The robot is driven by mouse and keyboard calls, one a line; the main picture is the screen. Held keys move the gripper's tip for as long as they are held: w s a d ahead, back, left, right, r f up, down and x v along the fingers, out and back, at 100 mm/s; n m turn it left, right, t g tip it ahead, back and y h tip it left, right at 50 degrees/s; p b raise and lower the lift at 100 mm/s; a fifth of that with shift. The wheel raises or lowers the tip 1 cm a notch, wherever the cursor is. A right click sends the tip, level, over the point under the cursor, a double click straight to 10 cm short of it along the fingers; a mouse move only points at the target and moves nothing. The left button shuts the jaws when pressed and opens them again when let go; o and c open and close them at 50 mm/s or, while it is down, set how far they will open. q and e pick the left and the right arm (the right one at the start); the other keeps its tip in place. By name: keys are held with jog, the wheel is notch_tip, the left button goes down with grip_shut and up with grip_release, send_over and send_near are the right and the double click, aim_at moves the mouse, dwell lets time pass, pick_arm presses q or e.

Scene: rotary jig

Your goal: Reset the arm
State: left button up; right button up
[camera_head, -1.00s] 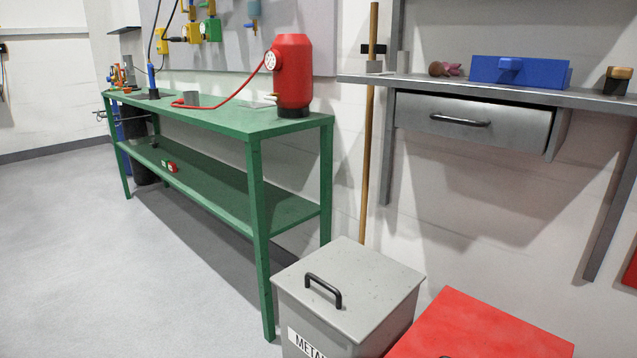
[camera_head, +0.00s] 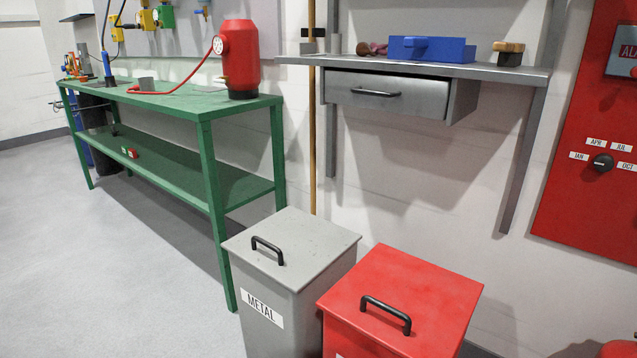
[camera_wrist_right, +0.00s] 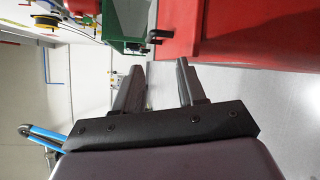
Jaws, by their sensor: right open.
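My right gripper (camera_wrist_right: 158,68) shows in the right wrist view, with its two grey fingers apart and nothing between them. Beyond the fingertips are a large red surface (camera_wrist_right: 235,35) and a black handle (camera_wrist_right: 158,36), with pale floor behind. I cannot tell how far the fingers are from the red surface. Neither of my arms shows in the head view, and my left gripper is not in view. I cannot make out a jig arm in either view.
A grey metal bin (camera_head: 292,245) and a red bin (camera_head: 400,295) stand in front. A green workbench (camera_head: 180,103) is at left, a wall shelf (camera_head: 500,73) with a drawer above. A red panel (camera_head: 580,110) with a dial (camera_head: 602,162) is at right. The floor at left is clear.

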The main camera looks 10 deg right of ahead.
jog(key=s+a+f+m+g+y+p, duration=0.25)
jog(key=a+m+g, duration=0.25)
jog(key=a+m, duration=1.35)
pick_arm(q)
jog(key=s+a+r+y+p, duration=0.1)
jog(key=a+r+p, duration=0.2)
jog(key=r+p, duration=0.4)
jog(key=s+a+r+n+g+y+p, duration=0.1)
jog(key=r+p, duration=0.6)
jog(key=p, duration=0.9)
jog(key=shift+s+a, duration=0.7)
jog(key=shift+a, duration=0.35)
pick_arm(e)
jog(key=s+d+r+m+h, duration=0.3)
jog(key=d+r, duration=0.5)
jog(key=r, duration=0.3)
jog(key=shift+s+d+r+g, duration=0.3)
jog(key=shift+d+r+g, duration=0.05)
jog(key=shift+d+g, duration=0.05)
